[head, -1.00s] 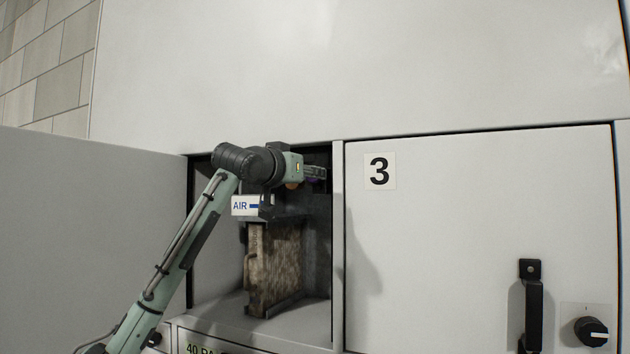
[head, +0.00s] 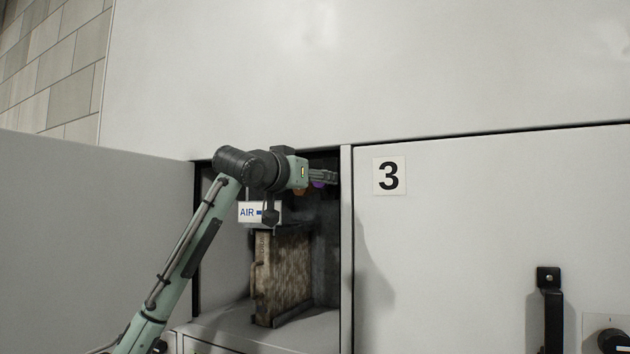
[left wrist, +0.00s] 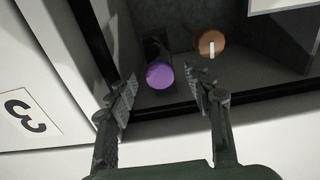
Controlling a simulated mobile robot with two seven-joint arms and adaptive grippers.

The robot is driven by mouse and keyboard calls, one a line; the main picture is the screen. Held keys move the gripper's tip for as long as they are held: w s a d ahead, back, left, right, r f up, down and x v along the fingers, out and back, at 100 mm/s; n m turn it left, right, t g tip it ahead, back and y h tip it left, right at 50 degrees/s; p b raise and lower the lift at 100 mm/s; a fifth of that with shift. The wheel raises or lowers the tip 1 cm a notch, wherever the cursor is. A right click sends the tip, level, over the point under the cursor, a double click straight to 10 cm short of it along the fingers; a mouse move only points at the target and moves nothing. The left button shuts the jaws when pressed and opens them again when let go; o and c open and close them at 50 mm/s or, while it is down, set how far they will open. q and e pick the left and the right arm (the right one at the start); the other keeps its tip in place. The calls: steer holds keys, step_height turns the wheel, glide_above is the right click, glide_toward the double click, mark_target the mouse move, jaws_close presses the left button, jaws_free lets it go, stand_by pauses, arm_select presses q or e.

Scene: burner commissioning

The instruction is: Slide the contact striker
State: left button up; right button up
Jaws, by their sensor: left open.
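My left gripper (head: 325,177) reaches into the upper part of the open compartment. In the left wrist view its jaws (left wrist: 163,88) are open, one finger on each side of a purple round knob (left wrist: 159,75). The knob sits at the end of a dark block and appears free of both fingers. The purple knob also shows in the head view (head: 318,184), partly hidden by the gripper. I cannot tell for sure that it is the contact striker. An orange disc with a white mark (left wrist: 211,43) lies right of the knob. My right gripper is not in view.
A white AIR label (head: 247,212) hangs below my wrist. A brown, rough panel (head: 284,265) stands lower in the compartment. A closed door marked 3 (head: 440,240) adjoins on the right, with a black handle (head: 549,310) and a knob (head: 612,342). An open panel (head: 90,235) stands left.

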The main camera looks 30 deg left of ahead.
arm_select(q)
steer(key=s, duration=1.2)
steer(key=shift+d, duration=0.35)
